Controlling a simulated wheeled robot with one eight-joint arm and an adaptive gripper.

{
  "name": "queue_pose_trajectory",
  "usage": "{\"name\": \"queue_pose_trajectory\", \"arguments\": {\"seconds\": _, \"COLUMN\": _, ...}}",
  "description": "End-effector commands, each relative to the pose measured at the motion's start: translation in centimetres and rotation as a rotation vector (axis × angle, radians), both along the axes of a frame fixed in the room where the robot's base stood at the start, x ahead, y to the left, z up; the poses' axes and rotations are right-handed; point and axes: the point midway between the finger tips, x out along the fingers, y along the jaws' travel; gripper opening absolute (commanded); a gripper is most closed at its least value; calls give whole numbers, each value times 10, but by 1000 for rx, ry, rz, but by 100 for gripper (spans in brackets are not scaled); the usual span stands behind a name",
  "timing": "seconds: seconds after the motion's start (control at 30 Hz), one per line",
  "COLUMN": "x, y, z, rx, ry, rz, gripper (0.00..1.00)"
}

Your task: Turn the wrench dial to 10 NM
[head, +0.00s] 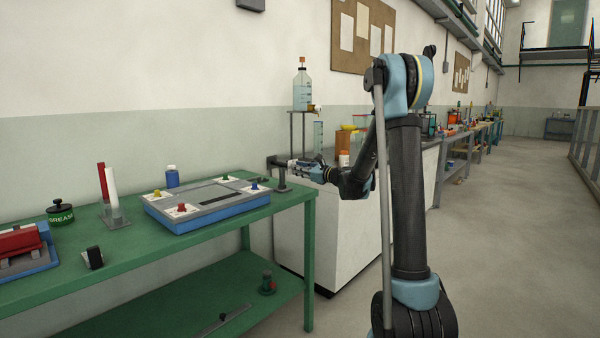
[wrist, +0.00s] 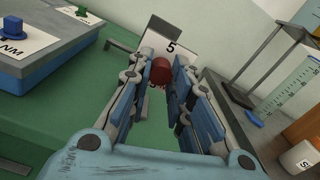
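A red knob (wrist: 161,72) shows between my fingertips in the wrist view. A white card marked "5" (wrist: 172,46) is just behind it. My gripper (wrist: 162,78) has a finger on each side of the knob, both very close to it; I cannot tell whether they touch it. In the head view my gripper (head: 300,165) is level at a dark stand (head: 281,180) on the green table's right end, and the knob cannot be made out. A dial setting of 10 NM cannot be read in either view.
The green table (head: 130,250) carries a blue-and-grey box (head: 205,213) with coloured knobs on white cards; one card (wrist: 20,42) reads "NM" in the wrist view. A red and a white cylinder (head: 112,192) stand left of it. A white cabinet (head: 345,235) stands behind the table's right end.

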Motion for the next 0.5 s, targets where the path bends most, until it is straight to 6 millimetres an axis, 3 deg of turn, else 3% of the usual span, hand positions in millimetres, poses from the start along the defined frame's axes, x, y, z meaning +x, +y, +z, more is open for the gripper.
{"name": "queue_pose_trajectory", "arguments": {"seconds": 0.5, "x": 0, "y": 0, "z": 0, "rx": -52, "ry": -66, "rz": 0, "gripper": 0}}
